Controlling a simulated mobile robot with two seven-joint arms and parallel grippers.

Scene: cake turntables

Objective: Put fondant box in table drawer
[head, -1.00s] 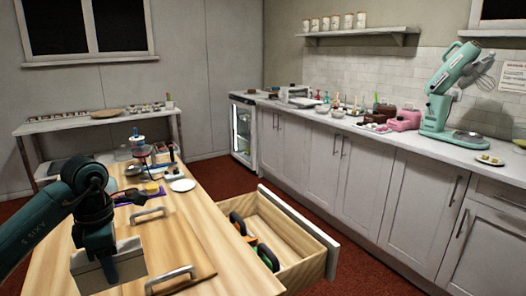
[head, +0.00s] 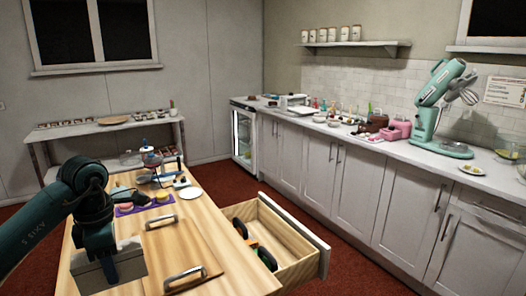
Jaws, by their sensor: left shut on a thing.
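My left gripper (head: 104,254) comes in from the left and points down over the near left part of the wooden table. It is shut on a pale grey-white box, the fondant box (head: 112,271), whose lower part shows below the fingers. I cannot tell whether the box touches the table top. The table drawer (head: 296,223) is pulled open at the table's right side, to the right of the gripper. Inside lie dark-handled things (head: 266,258) with some orange and green, at its left side. My right gripper is not in view.
The table (head: 205,238) has metal handles (head: 160,222) on its top, and a purple mat (head: 128,210), a white plate (head: 190,193) and tools at its far end. A counter (head: 350,145) with cabinets runs along the right. Red floor (head: 350,272) lies between drawer and cabinets.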

